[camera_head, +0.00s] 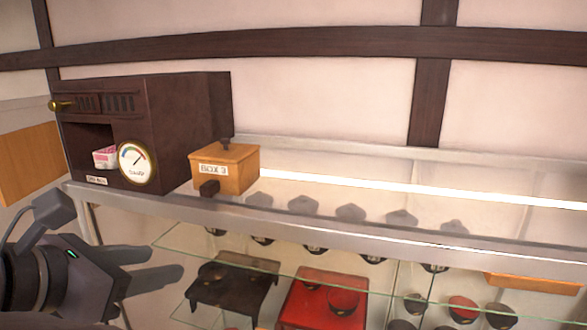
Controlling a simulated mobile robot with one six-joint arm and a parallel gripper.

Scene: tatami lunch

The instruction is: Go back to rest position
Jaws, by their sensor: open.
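My gripper (153,268) is at the lower left, in front of the glass display case. Its two dark fingers point right and are apart, with nothing seen between them. The fingertips are below the level of the case's top edge. Part of my arm is cut off by the left edge of the picture.
A dark wooden dial box (190,125) and a small labelled wooden box (240,170) stand on the case's top (330,222). Through the glass show a black tray table (262,268), a red one (300,312) and several bowls. Clear room lies right of the small box.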

